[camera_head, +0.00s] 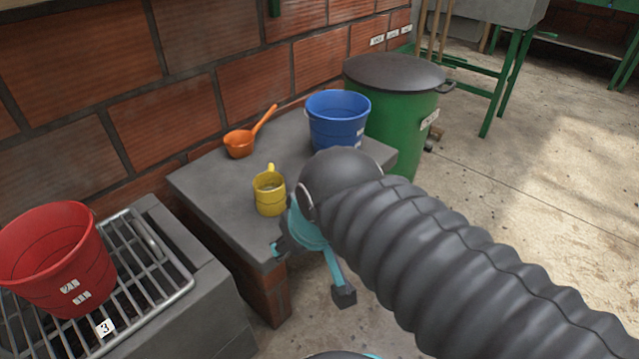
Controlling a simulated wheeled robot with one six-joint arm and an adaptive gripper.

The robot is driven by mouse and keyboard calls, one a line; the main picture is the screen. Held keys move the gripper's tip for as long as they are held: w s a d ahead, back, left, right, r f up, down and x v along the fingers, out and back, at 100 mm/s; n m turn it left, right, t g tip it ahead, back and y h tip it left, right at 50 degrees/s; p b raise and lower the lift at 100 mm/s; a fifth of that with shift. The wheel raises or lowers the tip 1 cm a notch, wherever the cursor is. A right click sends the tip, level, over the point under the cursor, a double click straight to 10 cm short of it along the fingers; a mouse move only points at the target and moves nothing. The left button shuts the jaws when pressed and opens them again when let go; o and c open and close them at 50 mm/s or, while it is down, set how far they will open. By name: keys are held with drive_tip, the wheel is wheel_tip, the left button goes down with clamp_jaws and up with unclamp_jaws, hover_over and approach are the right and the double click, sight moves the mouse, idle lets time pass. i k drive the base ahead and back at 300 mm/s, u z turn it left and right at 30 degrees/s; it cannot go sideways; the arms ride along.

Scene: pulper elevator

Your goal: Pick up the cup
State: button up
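A yellow cup (269,196) stands upright on a grey concrete counter (215,185), near its front edge. Its handle points to the back, away from me. My gripper (312,271), teal with dark fingertips, is in front and to the right of the cup in the picture. Its two fingers are spread apart, with nothing seen between them. One fingertip shows near the counter's front edge; the other shows over the floor. I cannot tell whether the near fingertip touches the counter. My dark arm hides part of the gripper and the counter's right side.
An orange ladle (241,143) and a blue bucket (338,122) are on the counter behind the cup. A lidded green barrel (400,120) stands right of the counter. A red bucket (62,255) sits on a metal grate (150,283) at left. Floor is open at right.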

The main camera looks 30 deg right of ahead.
sight(270, 193)
drive_tip(key=z, duration=0.15)
drive_tip(key=k, duration=0.45)
drive_tip(key=z, duration=0.85)
drive_tip(key=i, duration=0.75)
drive_tip(key=u, duration=1.6)
